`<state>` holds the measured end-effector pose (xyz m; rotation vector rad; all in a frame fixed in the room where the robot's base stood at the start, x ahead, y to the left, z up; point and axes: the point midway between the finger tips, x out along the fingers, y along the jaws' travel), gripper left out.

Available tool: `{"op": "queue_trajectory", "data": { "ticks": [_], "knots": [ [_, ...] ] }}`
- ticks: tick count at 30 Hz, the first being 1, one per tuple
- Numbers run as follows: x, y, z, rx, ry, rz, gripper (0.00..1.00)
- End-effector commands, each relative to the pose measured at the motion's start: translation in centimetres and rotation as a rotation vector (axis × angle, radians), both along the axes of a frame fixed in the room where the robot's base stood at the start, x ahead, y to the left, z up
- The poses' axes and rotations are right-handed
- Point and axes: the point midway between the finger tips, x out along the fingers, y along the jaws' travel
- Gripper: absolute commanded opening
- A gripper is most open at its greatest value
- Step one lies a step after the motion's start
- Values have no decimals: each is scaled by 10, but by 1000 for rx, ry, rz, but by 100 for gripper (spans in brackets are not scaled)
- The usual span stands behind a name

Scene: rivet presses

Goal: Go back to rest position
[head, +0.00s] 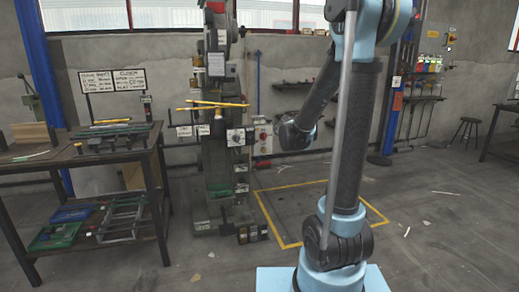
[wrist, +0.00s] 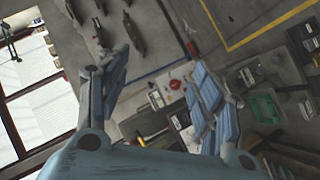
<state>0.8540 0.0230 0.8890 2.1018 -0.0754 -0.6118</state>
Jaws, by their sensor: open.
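My arm rises from its light-blue base in the right half of the head view and bends over at the top. Its dark wrist section hangs to the left of the upright link; the fingers cannot be made out there. In the wrist view my gripper (wrist: 160,95) is open, with its two blue padded fingers wide apart and nothing between them. Beyond the fingers lies a light panel with a red button (wrist: 175,84), apart from the gripper. The rivet press (head: 218,130) stands left of my arm in the head view, not touching it.
A workbench (head: 85,158) with tools stands at the left, with a green tray (head: 55,236) on its lower shelf. A yellow floor outline (head: 276,232) lies between the press and my arm. A stool (head: 466,130) stands far right. Open floor (head: 440,215) lies at right.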

Motion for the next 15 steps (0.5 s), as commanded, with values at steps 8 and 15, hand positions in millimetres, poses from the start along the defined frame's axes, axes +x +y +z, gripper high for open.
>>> {"op": "queue_trajectory", "data": {
  "ticks": [8,15],
  "knots": [
    [-78,-40,-10,152,128,-148,60],
    [-150,-60,-28,287,246,-262,60]
  ]
}}
